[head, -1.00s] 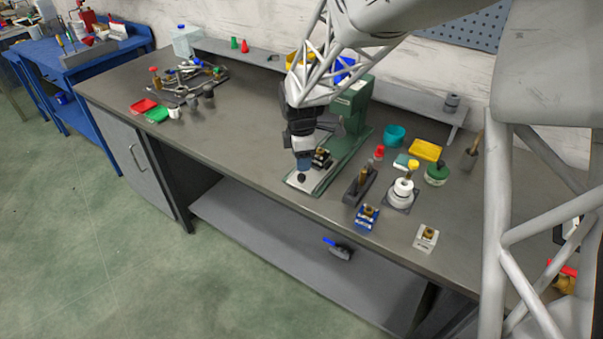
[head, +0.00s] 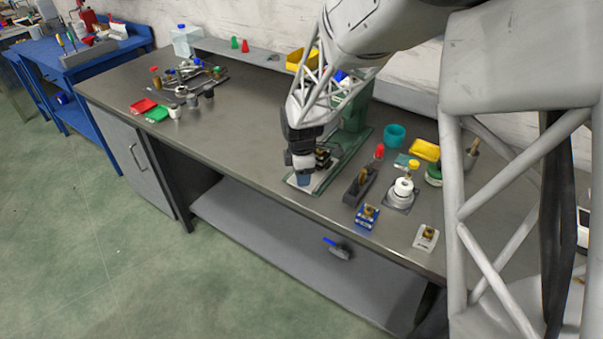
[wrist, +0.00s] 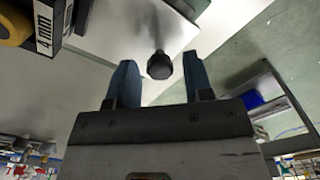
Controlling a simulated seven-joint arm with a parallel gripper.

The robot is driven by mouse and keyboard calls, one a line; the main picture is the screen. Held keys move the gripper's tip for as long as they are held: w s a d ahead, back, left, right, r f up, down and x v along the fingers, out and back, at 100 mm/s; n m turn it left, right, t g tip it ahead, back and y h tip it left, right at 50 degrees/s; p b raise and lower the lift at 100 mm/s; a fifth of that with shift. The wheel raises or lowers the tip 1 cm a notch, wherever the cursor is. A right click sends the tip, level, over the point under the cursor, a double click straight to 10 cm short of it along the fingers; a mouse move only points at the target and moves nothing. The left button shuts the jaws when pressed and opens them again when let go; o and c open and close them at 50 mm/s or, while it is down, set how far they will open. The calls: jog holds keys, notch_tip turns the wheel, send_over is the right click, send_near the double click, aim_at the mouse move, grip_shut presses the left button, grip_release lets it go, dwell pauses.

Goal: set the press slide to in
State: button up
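The green press (head: 355,112) stands on the workbench, partly hidden behind my arm. Its pale base plate (head: 321,184) extends toward the bench's front edge, with a dark block bearing a brass part (head: 323,157) on it. My gripper (head: 304,181) is low over the front end of the plate and hides the slide's knob in the head view. In the wrist view, the dark knob (wrist: 160,66) shows between the two blue fingers of my gripper (wrist: 158,76). The fingers are open, with a visible gap on both sides of the knob. Contact is not seen.
Right of the press stand a dark holder (head: 360,187), a blue block (head: 367,217), a white round fixture (head: 402,192) and a teal cup (head: 395,135). The bench (head: 235,135) is clear left of the press. A lower shelf (head: 270,220) runs beneath.

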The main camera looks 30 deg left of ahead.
grip_shut()
jog(key=w, duration=1.3)
jog(key=shift+w+r, duration=0.1)
jog(key=shift+w, duration=0.15)
jog(key=shift+o, duration=0.9)
grip_release()
notch_tip(320, 180, up, 8)
